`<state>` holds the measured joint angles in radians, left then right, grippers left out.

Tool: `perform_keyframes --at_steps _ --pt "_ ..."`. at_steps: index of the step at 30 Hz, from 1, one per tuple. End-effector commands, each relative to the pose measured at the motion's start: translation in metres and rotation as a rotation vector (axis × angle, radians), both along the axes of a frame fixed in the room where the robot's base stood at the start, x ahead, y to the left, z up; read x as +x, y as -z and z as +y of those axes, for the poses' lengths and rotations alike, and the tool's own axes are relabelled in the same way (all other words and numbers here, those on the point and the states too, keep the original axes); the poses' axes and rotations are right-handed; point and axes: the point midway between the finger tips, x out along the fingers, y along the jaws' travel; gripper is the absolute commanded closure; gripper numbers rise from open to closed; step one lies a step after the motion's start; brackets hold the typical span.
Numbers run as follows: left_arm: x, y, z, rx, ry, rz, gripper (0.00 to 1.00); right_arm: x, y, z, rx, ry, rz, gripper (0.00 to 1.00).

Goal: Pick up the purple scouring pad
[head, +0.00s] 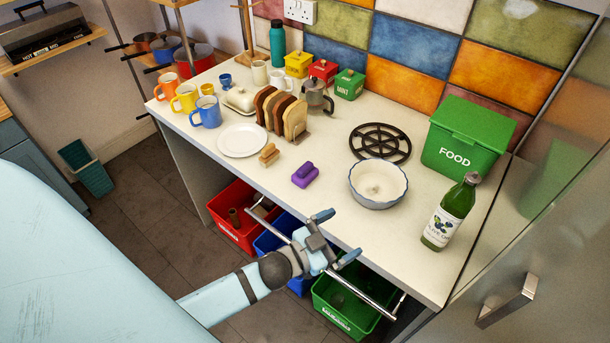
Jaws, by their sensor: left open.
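The purple scouring pad (304,176) lies on the white counter (310,210), near its front edge. My left gripper (338,236) is open and empty, at the counter's front edge, below and slightly right of the pad in the head view. Its two fingers are spread apart, and it is clear of the pad. The pad is fully visible. My right gripper is not in view.
A brush (268,155) and a toast rack (292,118) are left of the pad; a white bowl (377,186) is to its right. A green bottle (451,212) and a FOOD bin (468,135) stand farther right. A metal rail (370,302) runs along the counter front above coloured bins.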

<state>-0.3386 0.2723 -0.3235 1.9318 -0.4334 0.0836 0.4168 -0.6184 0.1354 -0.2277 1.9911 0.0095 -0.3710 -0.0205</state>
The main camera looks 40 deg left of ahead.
Motion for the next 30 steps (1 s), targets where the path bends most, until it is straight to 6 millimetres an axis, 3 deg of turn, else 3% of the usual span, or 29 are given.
perform_keyframes --at_steps 1,3,6,9,11,14,17,21,24,27,30 --pt "0.019 -0.024 -0.01 0.011 0.102 -0.125 0.0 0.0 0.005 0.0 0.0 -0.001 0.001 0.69" --pt "0.032 -0.052 -0.027 0.028 0.276 -0.26 0.0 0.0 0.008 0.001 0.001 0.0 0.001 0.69" --pt "0.039 -0.074 -0.047 0.103 0.561 -0.372 0.0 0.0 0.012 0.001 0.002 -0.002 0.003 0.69" --pt "0.043 -0.077 -0.054 0.247 0.847 -0.374 0.0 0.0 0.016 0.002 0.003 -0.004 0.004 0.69" --pt "0.048 -0.071 -0.049 0.367 0.999 -0.317 0.0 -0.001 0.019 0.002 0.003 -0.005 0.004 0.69" --pt "0.063 -0.056 -0.02 0.61 1.184 -0.132 0.0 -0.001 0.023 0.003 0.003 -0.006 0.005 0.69" --pt "0.088 -0.048 0.031 0.875 1.241 0.147 0.0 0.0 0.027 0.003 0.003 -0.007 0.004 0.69" --pt "0.123 -0.06 0.114 1.171 1.114 0.554 0.0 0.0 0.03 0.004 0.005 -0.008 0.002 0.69" --pt "0.138 -0.077 0.161 1.291 0.968 0.768 0.0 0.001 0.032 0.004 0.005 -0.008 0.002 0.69" --pt "0.145 -0.09 0.188 1.346 0.862 0.892 0.0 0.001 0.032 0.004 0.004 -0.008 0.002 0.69" --pt "0.147 -0.09 0.198 1.362 0.817 0.943 0.0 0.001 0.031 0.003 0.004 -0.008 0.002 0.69"
